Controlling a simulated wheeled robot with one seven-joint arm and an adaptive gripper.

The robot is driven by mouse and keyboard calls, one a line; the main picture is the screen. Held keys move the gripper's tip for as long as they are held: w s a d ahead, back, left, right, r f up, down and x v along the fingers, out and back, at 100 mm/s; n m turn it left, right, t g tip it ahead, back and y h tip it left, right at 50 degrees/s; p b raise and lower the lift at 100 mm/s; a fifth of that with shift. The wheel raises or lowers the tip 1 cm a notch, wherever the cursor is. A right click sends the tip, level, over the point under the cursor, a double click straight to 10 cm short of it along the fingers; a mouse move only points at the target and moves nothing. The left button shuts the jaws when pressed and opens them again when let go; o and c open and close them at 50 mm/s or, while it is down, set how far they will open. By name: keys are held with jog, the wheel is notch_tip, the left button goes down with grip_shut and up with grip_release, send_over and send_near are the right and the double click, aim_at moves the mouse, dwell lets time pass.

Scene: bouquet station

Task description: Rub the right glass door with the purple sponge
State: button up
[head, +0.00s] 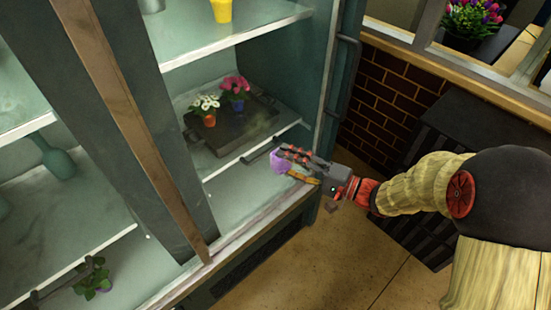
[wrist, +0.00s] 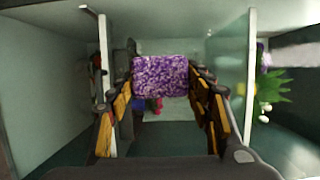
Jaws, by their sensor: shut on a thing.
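The purple sponge (head: 278,162) is held between the fingers of my gripper (head: 290,165). In the wrist view the speckled sponge (wrist: 160,77) sits between the fingertips of my gripper (wrist: 162,85), which are shut on it. The gripper is at the lower right front of the teal cabinet, over the right glass door (head: 246,192). The pane is clear, with shelves visible through it. I cannot tell whether the sponge touches the glass.
Behind the pane, a dark tray (head: 228,147) bears a white-flowered pot (head: 206,110) and a pink-flowered pot (head: 236,92). A vertical dark handle (head: 338,78) is on the cabinet's right side. A dark slatted crate (head: 425,150) stands right, by the brick wall (head: 385,95).

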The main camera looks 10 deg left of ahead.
aim_at(274, 163)
jog(key=shift+g+y, duration=0.3)
jog(key=shift+g, duration=0.1)
jog(key=s+a+r, duration=0.3)
jog(key=shift+a, duration=0.2)
jog(key=shift+w+a+p, duration=0.3)
jog(key=shift+w+a, duration=1.55)
jog(key=shift+a, duration=0.3)
jog(key=shift+w+a+b, duration=0.45)
jog(key=shift+w+a, duration=0.15)
jog(key=shift+a, duration=0.15)
